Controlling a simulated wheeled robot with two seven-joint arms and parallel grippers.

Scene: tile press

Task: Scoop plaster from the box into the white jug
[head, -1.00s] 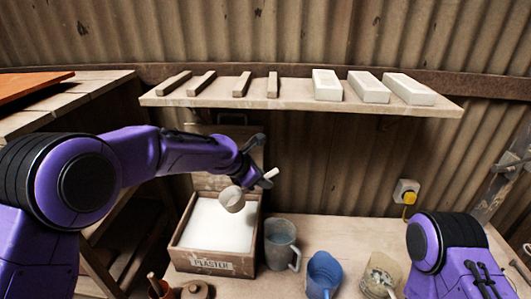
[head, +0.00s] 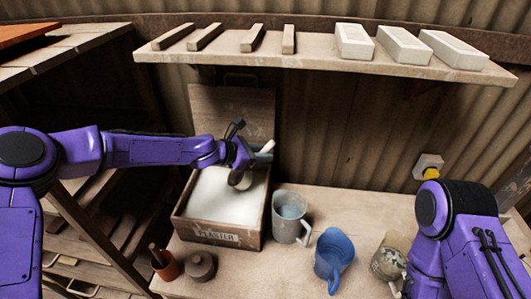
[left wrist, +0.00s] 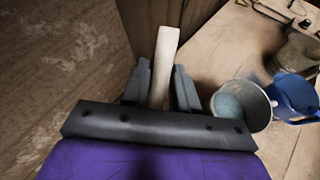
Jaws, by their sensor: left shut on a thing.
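The open wooden plaster box (head: 217,234) holds white plaster (head: 215,195) and stands at the back of the bench. My left gripper (head: 248,150) is over the box's right part, shut on the pale handle of the scoop (head: 241,181). The scoop's round bowl is at the plaster surface; how deep it sits is unclear. In the left wrist view the handle (left wrist: 166,45) shows between the fingers, and the bowl is hidden. A greyish-white jug (head: 287,228), handle to the right, stands just right of the box with something bluish inside. My right gripper is out of view.
A blue jug (head: 328,272) stands in front and right of the greyish jug. A worn pot (head: 388,262) is beside my right arm. A small brown pot (head: 165,266) and lidded pot (head: 201,266) stand before the box. A shelf (head: 310,59) hangs above.

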